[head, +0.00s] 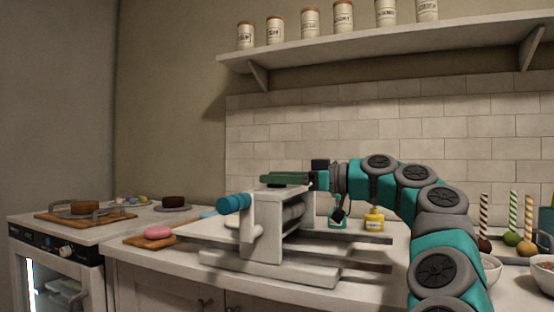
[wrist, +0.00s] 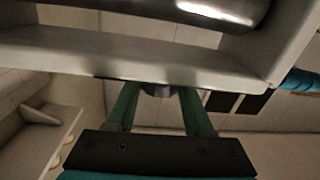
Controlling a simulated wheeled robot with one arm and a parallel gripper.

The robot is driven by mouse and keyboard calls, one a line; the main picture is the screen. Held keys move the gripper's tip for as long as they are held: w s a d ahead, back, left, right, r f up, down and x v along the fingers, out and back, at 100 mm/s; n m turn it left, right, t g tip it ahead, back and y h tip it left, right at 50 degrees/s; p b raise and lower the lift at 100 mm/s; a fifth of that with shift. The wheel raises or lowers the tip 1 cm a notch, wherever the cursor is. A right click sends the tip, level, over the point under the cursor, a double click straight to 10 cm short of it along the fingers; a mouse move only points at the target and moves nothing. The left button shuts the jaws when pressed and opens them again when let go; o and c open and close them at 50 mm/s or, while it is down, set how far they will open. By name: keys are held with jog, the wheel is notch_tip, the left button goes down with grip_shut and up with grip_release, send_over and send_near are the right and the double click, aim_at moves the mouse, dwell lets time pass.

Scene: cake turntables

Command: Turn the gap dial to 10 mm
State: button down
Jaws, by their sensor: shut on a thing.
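A grey-white sheeter (head: 275,225) with rollers and a teal-handled crank (head: 234,203) stands on the counter. My gripper (head: 285,179) reaches in from the right, with its green fingers level at the top of the sheeter. In the wrist view my gripper (wrist: 160,92) has its fingers on either side of a small grey round knob, the gap dial (wrist: 158,91), and is shut on it. Most of the dial is hidden by the fingers and the sheeter's frame. No scale or number on it can be read.
A pink item (head: 157,232) lies on a wooden board left of the sheeter. A yellow jar (head: 374,220) and a teal jar stand behind it. Bowls (head: 490,268) and striped sticks (head: 513,212) are at the right. A shelf (head: 380,38) with canisters hangs above.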

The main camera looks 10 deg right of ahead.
jog(key=shift+w+r+n+g+y+p, duration=0.15)
jog(key=shift+n+g+y+p, duration=0.4)
jog(key=shift+g+p, duration=0.6)
jog(key=shift+n+p, duration=0.25)
jog(key=shift+p, duration=0.15)
jog(key=shift+c, duration=1.5)
grip_release()
jog(key=v, duration=0.7)
jog(key=shift+s+d+f, duration=0.25)
jog(key=shift+s+d, duration=0.05)
